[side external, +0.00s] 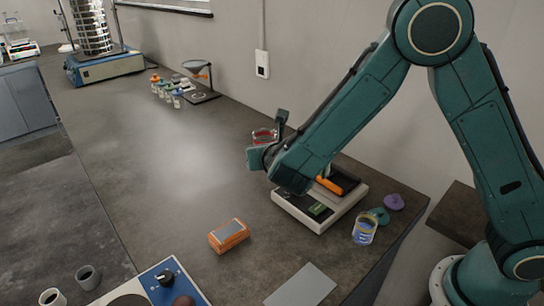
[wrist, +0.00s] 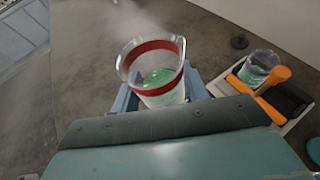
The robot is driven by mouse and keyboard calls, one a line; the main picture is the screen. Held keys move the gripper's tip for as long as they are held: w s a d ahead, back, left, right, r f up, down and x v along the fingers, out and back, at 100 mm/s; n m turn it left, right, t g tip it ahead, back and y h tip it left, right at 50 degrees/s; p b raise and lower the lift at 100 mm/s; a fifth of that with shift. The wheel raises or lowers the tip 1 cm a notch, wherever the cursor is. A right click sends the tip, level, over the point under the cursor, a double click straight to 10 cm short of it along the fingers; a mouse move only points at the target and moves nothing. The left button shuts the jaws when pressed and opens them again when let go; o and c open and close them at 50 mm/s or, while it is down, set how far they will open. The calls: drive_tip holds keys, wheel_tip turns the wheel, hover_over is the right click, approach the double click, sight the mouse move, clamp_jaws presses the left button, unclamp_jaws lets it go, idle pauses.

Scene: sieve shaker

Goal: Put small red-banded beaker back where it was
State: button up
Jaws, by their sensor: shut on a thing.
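The small red-banded beaker (wrist: 152,66) is clear glass with a red band near its rim and green showing inside or through it. My gripper (wrist: 160,96) is shut on it, with the blue-grey jaws around its lower part. In the side view the red-banded beaker (side external: 263,136) shows partly behind my gripper (side external: 262,157), up beyond the balance. It looks roughly upright. I cannot tell whether its base touches the bench. Part of it is hidden by my wrist.
The balance (side external: 322,214) sits below my wrist, with an orange-handled item (side external: 330,185) at its back. A blue-marked beaker (side external: 364,233), teal and purple lumps (side external: 394,202) and an orange box (side external: 229,235) stand nearby. The bench's left middle is clear.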

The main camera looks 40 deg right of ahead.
drive_tip(key=shift+s+a+r+n+t+y, duration=0.2)
drive_tip(key=shift+a+r+n+y, duration=0.1)
drive_tip(key=shift+a+r, duration=0.1)
drive_tip(key=shift+s+a+r+n+t+y, duration=0.15)
drive_tip(key=shift+a+r+n+t+y, duration=0.05)
drive_tip(key=shift+a+r+y, duration=0.15)
drive_tip(key=shift+f, duration=0.15)
hover_over(264, 217)
wheel_tip(264, 217, down, 16)
drive_tip(key=shift+a, duration=0.15)
idle(0.4)
drive_tip(key=shift+f, duration=1.9)
drive_tip(key=shift+f, duration=0.1)
drive_tip(key=o, duration=1)
